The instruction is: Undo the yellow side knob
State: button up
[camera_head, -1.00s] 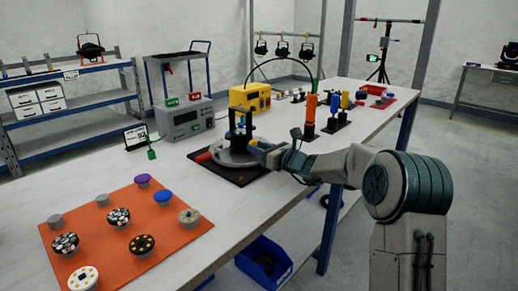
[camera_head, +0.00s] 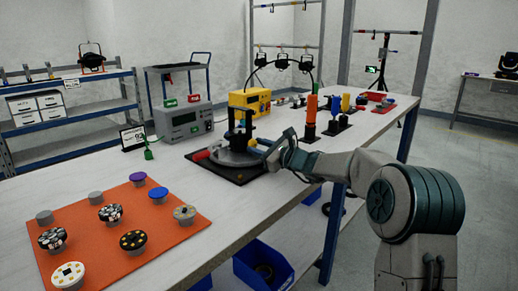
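A fixture with a round grey base and dark upright (camera_head: 238,135) stands on a black board (camera_head: 212,171) on the long table. A red handle (camera_head: 201,155) sticks out at its left. My gripper (camera_head: 268,155) is at the right side of the fixture, reaching in from the right, low over the board's right edge. Its fingers are small and partly hidden, so I cannot tell whether they are open or whether they touch the fixture. The yellow side knob is not clearly visible; the gripper covers that side.
A grey box (camera_head: 184,122) and a yellow box (camera_head: 250,101) stand behind the fixture. An orange mat (camera_head: 100,236) with several round pieces lies front left. Orange and blue upright tools stand right of the fixture. Bare table (camera_head: 235,214) lies in front.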

jog(key=shift+o, duration=1.2)
jog(key=p+v, duration=0.2)
jog(key=v, duration=1.1)
jog(key=shift+s+d, duration=0.25)
jog(key=shift+d, duration=0.05)
